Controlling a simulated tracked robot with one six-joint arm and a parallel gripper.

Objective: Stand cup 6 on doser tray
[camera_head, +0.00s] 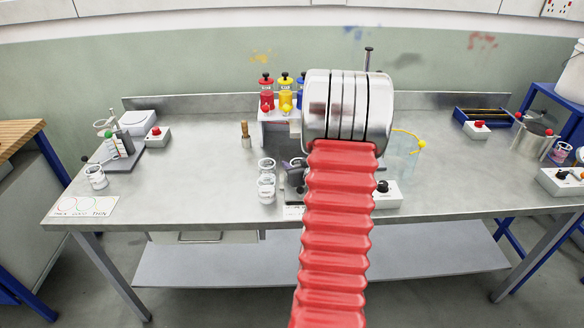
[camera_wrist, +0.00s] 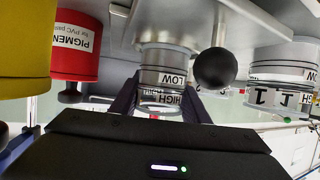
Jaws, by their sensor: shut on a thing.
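A clear cup (camera_wrist: 163,75) with white LOW and HIGH bands sits between the dark jaws of my gripper (camera_wrist: 161,102) in the wrist view. The gripper is shut on it. Its number does not show. In the head view my gripper (camera_head: 294,182) is partly hidden behind my red arm sleeve, just right of the standing cups and in front of the doser. The white doser stand (camera_head: 267,131) carries red (camera_head: 267,92), yellow (camera_head: 286,92) and blue bottles at the back centre. Its tray is not clearly seen; my arm covers part of that area.
Clear cups (camera_head: 266,188) stand close left of my gripper; cups labelled 1 (camera_wrist: 285,97) show at the right of the wrist view. A black ball knob (camera_wrist: 213,68) is near the held cup. A brush (camera_head: 246,136) stands left of the doser.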

